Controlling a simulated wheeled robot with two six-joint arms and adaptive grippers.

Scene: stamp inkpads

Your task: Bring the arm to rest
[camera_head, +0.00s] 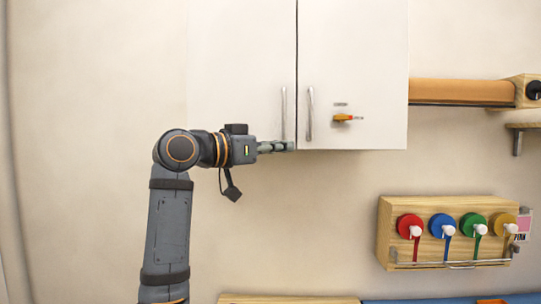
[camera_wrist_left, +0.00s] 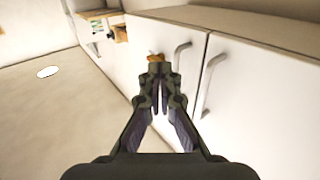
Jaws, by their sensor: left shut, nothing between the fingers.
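My left arm (camera_head: 167,230) rises from the bottom of the head view and bends to the right at the elbow. My left gripper (camera_head: 289,146) points right, and in the picture its tips overlap the lower edge of the white cabinet near the left door handle. In the left wrist view the gripper (camera_wrist_left: 160,108) shows its fingers together with nothing held between them. I cannot tell from these views whether the tips touch the cabinet. My right gripper is not in view.
A white wall cabinet (camera_head: 230,65) has two doors with handles and an orange-handled key (camera_head: 345,118) in the right door. A wooden rack (camera_head: 385,235) with several coloured discs hangs at lower right. Wall space left of the arm is clear.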

